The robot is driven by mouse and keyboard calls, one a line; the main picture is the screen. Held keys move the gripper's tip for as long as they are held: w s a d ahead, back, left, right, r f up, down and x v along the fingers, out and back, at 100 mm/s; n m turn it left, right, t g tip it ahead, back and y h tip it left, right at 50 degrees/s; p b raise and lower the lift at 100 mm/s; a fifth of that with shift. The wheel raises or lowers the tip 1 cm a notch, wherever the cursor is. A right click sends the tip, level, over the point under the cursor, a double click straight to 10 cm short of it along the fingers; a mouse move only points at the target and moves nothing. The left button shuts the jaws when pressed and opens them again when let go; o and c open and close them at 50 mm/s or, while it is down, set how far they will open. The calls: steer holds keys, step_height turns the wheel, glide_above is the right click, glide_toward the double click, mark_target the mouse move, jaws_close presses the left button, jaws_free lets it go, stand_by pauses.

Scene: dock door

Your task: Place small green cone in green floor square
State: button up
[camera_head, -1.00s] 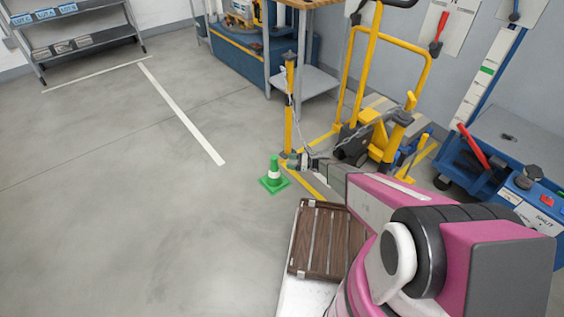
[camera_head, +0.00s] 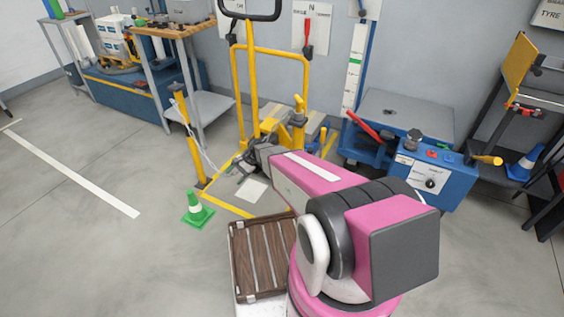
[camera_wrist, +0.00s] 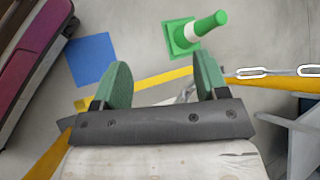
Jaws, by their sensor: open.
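The small green cone (camera_head: 197,211) with a white band stands upright on the floor, just left of a yellow floor line. In the wrist view the cone (camera_wrist: 193,33) is at the upper right, beyond the fingertips. My gripper (camera_wrist: 160,65) is open and empty, its two green-padded fingers apart. In the head view my gripper (camera_head: 246,166) is small and dark, up and to the right of the cone and apart from it. I see no green floor square in either view. A blue floor square (camera_wrist: 92,59) lies left of the fingers in the wrist view.
A yellow post (camera_head: 187,142) with a chain stands behind the cone. A yellow hand truck (camera_head: 268,90) stands behind my gripper. A workbench (camera_head: 170,31) is at the upper left, a blue cart (camera_head: 435,176) at the right. A blue cone (camera_head: 525,163) sits on a shelf.

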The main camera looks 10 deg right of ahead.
steer(key=s+d+r+n+t+h, duration=0.1)
steer(key=s+d+r+n+h, duration=0.2)
steer(key=s+d+r, duration=0.4)
steer(key=s+d+r+n+t+h, duration=0.2)
steer(key=s+d+r+n+h, duration=0.2)
steer(key=d+r, duration=0.7)
steer(key=s+d+h, duration=0.1)
steer(key=s+h, duration=0.1)
steer(key=s, duration=0.1)
steer(key=shift+s+d+r+n, duration=0.25)
steer(key=shift+s+d+n, duration=0.05)
steer(key=shift+s+d, duration=0.1)
steer(key=shift+a, duration=0.1)
